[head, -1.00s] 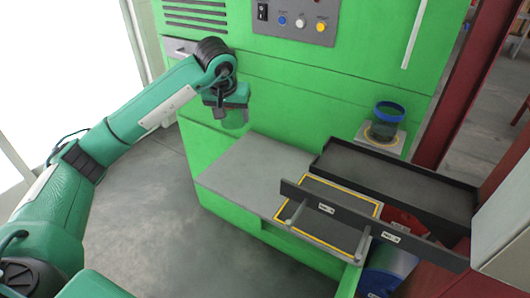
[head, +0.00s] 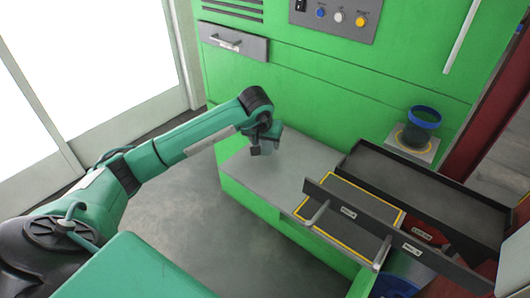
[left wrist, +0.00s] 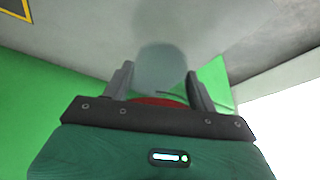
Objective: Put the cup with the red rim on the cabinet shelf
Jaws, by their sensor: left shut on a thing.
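My left gripper (head: 264,146) appears in front of the green cabinet, over the back left part of the grey cabinet shelf (head: 301,153). In the left wrist view its two fingers (left wrist: 160,88) are shut on a translucent grey cup. The cup's red rim (left wrist: 160,101) lies between the fingers near the palm, and its see-through body (left wrist: 168,67) reaches out beyond them. In the head view the cup is mostly hidden by the gripper. I cannot tell whether it touches the shelf. My right gripper is not in view.
A blue-rimmed cup (head: 421,130) stands on a small pale stand at the right. A closed drawer (head: 234,41) is at upper left.

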